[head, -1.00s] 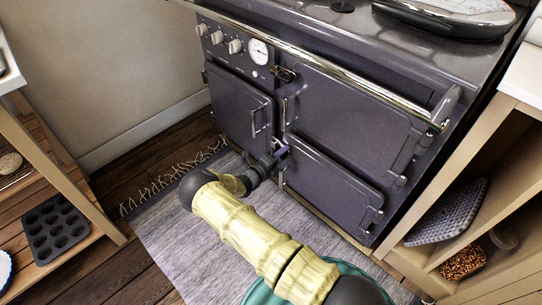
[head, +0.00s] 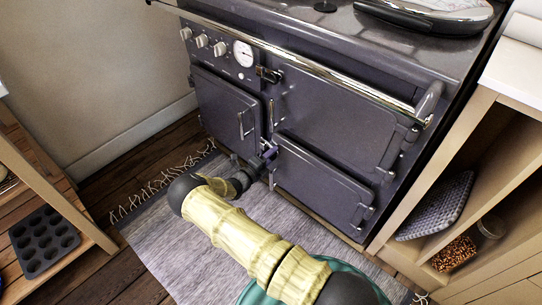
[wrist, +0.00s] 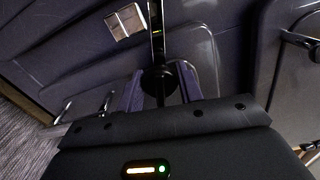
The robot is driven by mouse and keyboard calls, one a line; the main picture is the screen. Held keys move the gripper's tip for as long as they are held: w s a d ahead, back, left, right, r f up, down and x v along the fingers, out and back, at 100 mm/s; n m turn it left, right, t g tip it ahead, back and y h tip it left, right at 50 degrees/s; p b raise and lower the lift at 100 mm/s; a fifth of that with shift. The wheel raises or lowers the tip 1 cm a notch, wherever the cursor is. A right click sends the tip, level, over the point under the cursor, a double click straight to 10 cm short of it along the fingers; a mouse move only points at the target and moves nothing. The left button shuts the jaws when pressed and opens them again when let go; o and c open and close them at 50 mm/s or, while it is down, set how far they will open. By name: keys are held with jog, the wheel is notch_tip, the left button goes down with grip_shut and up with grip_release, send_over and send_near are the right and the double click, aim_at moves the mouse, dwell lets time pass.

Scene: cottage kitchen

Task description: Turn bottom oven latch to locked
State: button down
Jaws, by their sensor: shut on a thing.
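The dark purple-grey range has a bottom oven door (head: 318,184) at lower right, and the door is closed. My gripper (head: 268,153) is at the left edge of this door, low on the range front. In the wrist view its two purple-grey fingers (wrist: 160,92) stand on either side of the dark bottom oven latch (wrist: 157,78), which has a round hub and an upright bar. The gripper is shut on the latch. In the head view the gripper hides most of the latch, and I cannot tell its exact angle.
The upper right oven door (head: 335,115) and left door (head: 225,110) are closed. A chrome rail (head: 330,80) crosses the range above. A wooden shelf unit (head: 465,180) stands close on the right. A grey rug (head: 190,235) covers the floor in front.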

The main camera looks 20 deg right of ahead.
jog(key=shift+s+d+f, duration=0.15)
jog(key=shift+s, duration=0.05)
jog(key=c, duration=1.1)
grip_release()
jog(key=shift+o, duration=0.8)
jog(key=shift+w, duration=0.1)
jog(key=shift+s+a, duration=0.3)
jog(key=shift+a, duration=0.35)
jog(key=p+v, duration=0.4)
jog(key=v, duration=1.2)
